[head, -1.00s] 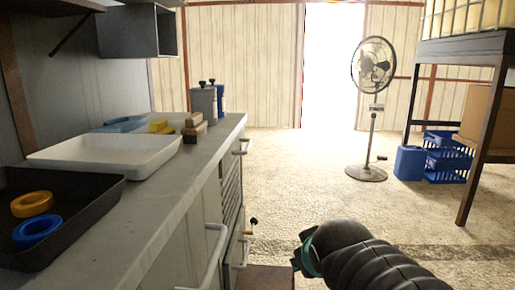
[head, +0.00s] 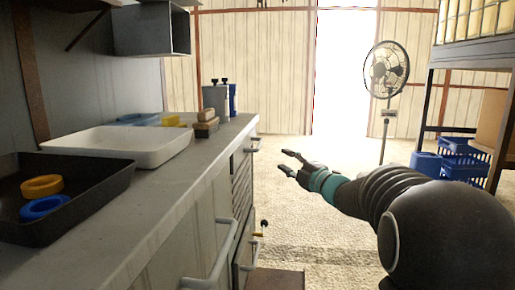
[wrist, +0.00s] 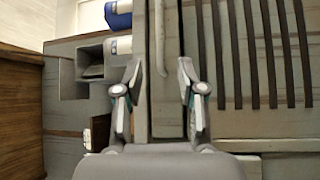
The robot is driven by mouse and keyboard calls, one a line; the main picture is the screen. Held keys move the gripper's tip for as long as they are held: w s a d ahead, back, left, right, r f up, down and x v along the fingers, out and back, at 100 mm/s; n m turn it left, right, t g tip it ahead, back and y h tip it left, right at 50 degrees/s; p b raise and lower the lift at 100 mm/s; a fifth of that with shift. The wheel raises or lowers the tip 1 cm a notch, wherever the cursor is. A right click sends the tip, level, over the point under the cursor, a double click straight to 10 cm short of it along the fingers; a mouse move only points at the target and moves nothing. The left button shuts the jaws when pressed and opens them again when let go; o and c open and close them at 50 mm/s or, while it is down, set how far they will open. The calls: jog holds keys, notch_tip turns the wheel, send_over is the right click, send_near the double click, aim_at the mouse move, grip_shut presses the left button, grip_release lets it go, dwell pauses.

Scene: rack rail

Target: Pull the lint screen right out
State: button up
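My gripper (head: 286,162) is raised in front of the counter's cabinet fronts, its two fingers apart and empty. In the wrist view my gripper (wrist: 160,72) is open, with a pale bar handle (wrist: 159,35) between and beyond the fingers. A slatted vent panel (head: 241,185) sits in the cabinet front; its dark slats (wrist: 262,55) show right of the fingers in the wrist view. I cannot tell for sure which part is the lint screen.
The grey counter (head: 160,196) runs along the left, with a black tray (head: 100,190), a white tray (head: 170,150) and grey bar handles (head: 222,258) on its front. A fan (head: 386,80) and blue crates (head: 462,160) stand further back right. Open floor lies ahead.

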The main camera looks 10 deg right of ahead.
aim_at(260, 143)
jog(key=p+x, duration=0.1)
jog(key=x, duration=1.2)
jog(key=shift+w+a+r, duration=0.1)
jog(key=shift+w+a, duration=0.15)
grip_shut()
